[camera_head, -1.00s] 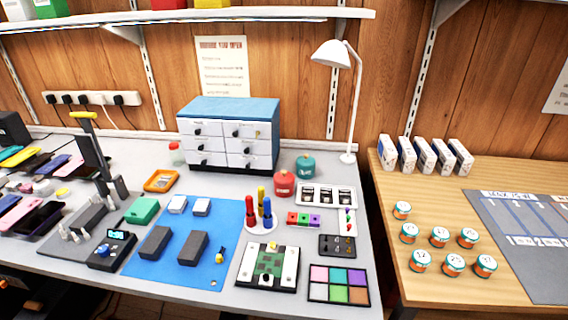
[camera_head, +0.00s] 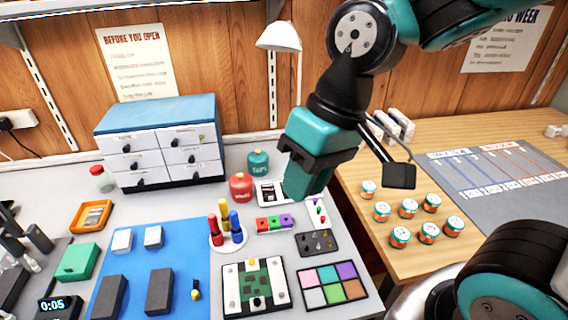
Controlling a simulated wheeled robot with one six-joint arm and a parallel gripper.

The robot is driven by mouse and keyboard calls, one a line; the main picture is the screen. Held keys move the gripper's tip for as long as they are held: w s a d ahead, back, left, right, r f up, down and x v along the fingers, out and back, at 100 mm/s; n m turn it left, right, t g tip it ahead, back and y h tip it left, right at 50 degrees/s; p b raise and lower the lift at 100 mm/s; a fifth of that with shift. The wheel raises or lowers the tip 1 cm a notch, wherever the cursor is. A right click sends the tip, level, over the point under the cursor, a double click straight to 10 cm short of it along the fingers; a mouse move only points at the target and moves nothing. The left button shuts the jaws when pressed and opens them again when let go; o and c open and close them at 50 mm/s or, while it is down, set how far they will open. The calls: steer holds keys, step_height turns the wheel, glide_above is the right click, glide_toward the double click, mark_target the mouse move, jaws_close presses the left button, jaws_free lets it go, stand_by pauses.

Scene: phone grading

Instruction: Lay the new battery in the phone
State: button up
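A green circuit board, which looks like the opened phone (camera_head: 252,272), lies in a dark holder with white side blocks at the front of the bench. A white tray (camera_head: 264,186) with dark flat pieces, possibly batteries, stands behind it at the right of the bench. My gripper (camera_head: 298,190) points down over this tray and covers much of it. Its fingertips are seen from behind or the side, so I cannot tell whether it is open, or whether it holds or touches anything.
A red canister (camera_head: 241,187) and a teal canister (camera_head: 258,163) stand left of my gripper. A stand of coloured screwdrivers (camera_head: 228,234), a dark parts tray (camera_head: 317,244) and a coloured sorting tray (camera_head: 330,284) surround the phone. A blue mat (camera_head: 135,275) lies to the left.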

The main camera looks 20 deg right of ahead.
steer(key=w+d+f+m+h+p, duration=0.1)
steer(key=w+d+f+m, duration=0.25)
steer(key=w, duration=0.35)
steer(key=w+d+f+m, duration=0.2)
steer(key=w+f+m, duration=0.1)
steer(key=w+m, duration=0.3)
steer(key=w+d+f+m+h+p, duration=0.1)
steer(key=w+d+f+m, duration=0.2)
steer(key=w, duration=0.5)
steer(key=w+d+f+m, duration=0.2)
steer(key=d+f+m, duration=0.1)
steer(key=f, duration=0.2)
steer(key=w+d+f+m+h, duration=0.1)
steer(key=w+d+f+m, duration=0.2)
steer(key=d+f+m, duration=0.1)
steer(key=w+d+f+m, duration=0.3)
steer(key=f+m, duration=0.1)
steer(key=f, duration=0.2)
steer(key=shift+w+d+f+m+h+p, duration=0.15)
steer(key=shift+f+m+h+p, duration=0.1)
steer(key=shift+h+p, duration=0.15)
steer(key=shift+d+f, duration=0.1)
steer(key=shift+f, duration=0.15)
steer(key=shift+f+b, duration=2.7)
steer(key=shift+f, duration=1.15)
